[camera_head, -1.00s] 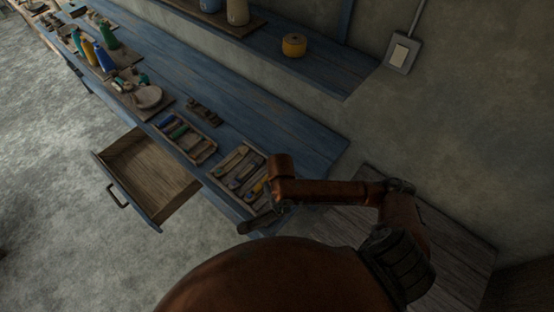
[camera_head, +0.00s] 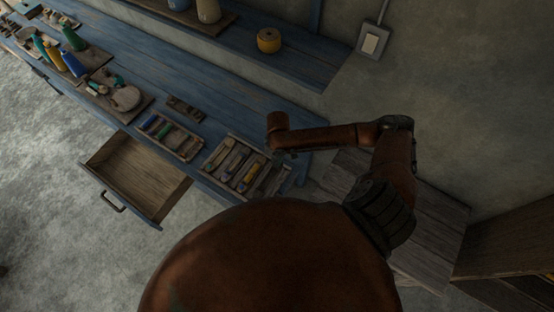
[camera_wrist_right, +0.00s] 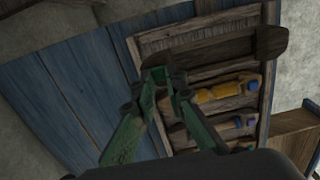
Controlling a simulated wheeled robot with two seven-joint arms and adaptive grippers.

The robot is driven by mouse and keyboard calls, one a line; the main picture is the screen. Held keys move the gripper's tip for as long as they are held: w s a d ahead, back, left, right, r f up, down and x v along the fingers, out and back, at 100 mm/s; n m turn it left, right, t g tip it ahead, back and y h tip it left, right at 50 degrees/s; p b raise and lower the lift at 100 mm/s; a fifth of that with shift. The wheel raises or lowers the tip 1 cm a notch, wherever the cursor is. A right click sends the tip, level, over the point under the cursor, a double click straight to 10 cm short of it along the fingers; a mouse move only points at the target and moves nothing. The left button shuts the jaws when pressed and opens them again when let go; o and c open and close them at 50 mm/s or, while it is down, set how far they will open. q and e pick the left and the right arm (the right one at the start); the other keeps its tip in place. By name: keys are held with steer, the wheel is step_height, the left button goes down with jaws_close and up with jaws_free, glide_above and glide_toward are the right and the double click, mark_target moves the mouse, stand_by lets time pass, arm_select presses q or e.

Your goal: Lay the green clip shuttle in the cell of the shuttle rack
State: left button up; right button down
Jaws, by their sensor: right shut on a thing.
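The shuttle rack (camera_head: 206,166) is a wooden tray with several long cells, near the right end of the blue bench; it also shows in the right wrist view (camera_wrist_right: 264,98). Shuttles with yellow (camera_wrist_right: 222,91) and blue (camera_wrist_right: 226,125) parts lie in its cells. My right gripper (camera_wrist_right: 168,78), with green fingers, is shut on a dark wooden shuttle (camera_wrist_right: 225,48). The shuttle lies lengthwise along the cells, over the rack's upper part in the wrist view. I cannot tell whether it touches the rack. Its clip colour is hidden by the fingers. My left gripper is out of view.
A small tray (camera_head: 185,157) with blue and green bobbins stands left of the rack. An open drawer (camera_head: 138,172) juts out below the bench. Wooden boards (camera_head: 430,225) lie at the right.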

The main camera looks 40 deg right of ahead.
steer(key=shift+w+f+b, duration=0.1)
steer(key=shift+f+b, duration=1.45)
steer(key=shift+b, duration=0.4)
steer(key=shift+f, duration=0.9)
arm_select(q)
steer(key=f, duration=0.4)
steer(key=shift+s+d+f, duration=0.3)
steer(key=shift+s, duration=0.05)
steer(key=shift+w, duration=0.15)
arm_select(e)
steer(key=shift+f, duration=0.1)
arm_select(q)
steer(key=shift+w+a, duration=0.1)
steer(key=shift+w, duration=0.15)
arm_select(e)
steer(key=c, duration=1.9)
jaws_free()
